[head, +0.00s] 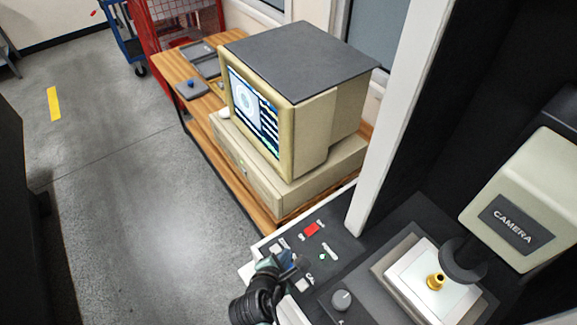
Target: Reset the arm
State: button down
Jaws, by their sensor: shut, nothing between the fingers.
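My gripper (297,268) shows at the bottom of the head view, at the front left of the machine's dark control panel (325,235). It is small and dark in the picture, with its fingers shut and nothing held. It overlaps part of the panel's controls; whether it touches the panel cannot be told.
A brass part (436,282) sits on a white stage (405,270) below the camera housing (515,205). A white column (398,110) rises beside the panel. A beige computer (310,110) stands on a wooden desk (205,125). Grey floor (110,190) is clear at left.

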jog(key=w+a+r+m+t+y+b, duration=0.15)
jog(key=w+r+m+t, duration=0.35)
jog(key=r, duration=0.8)
jog(key=w+r+m+t+b, duration=0.25)
jog(key=w+r+m, duration=0.35)
jog(key=r, duration=0.7)
notch_tip(320, 180, up, 19)
jog(key=s+d+m+t+b, duration=0.1)
jog(key=s+m+t+b, duration=0.15)
jog(key=m+t, duration=0.3)
jog(key=s+d+r+m+t+y+b, duration=0.1)
jog(key=s+r+m+t, duration=0.4)
jog(key=s+r, duration=0.9)
notch_tip(320, 180, up, 4)
jog(key=shift+s+f+m+t+b, duration=0.1)
jog(key=shift+s+m+t+b, duration=0.25)
jog(key=shift+m+b, duration=0.6)
jog(key=shift+d, duration=0.1)
